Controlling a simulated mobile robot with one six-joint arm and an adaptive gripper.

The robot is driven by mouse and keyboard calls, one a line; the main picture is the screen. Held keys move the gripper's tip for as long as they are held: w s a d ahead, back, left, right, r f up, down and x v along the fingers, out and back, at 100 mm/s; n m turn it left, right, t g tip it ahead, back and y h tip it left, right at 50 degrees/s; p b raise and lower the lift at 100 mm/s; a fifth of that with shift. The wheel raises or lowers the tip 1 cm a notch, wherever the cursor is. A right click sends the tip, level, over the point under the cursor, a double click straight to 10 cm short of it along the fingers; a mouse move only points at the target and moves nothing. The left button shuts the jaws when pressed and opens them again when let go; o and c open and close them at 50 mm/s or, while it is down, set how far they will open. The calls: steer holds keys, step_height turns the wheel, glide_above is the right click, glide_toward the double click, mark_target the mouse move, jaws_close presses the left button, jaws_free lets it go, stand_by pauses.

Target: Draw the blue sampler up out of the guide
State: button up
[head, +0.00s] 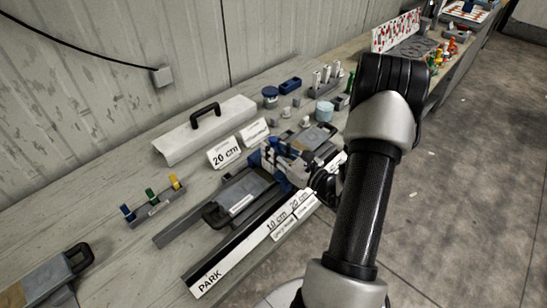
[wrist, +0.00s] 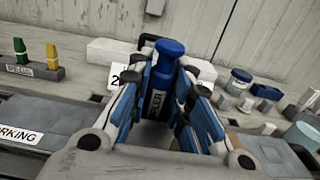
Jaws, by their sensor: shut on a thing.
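The blue sampler (wrist: 168,52) stands roughly upright between the fingers of my gripper (wrist: 162,90) in the wrist view. In the head view my gripper (head: 284,160) is over the middle of the bench, beside a grey tray with a black handle (head: 240,195). The sampler's lower end and the guide are hidden by the gripper, so I cannot tell how deep it sits.
A long rail marked PARK, 10 cm and 20 cm (head: 235,258) runs along the bench's front. Jars and white cylinders (head: 325,76) stand further right.

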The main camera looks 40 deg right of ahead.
steer(key=shift+r+p, duration=3.3)
steer(key=shift+r, duration=0.95)
jaws_close()
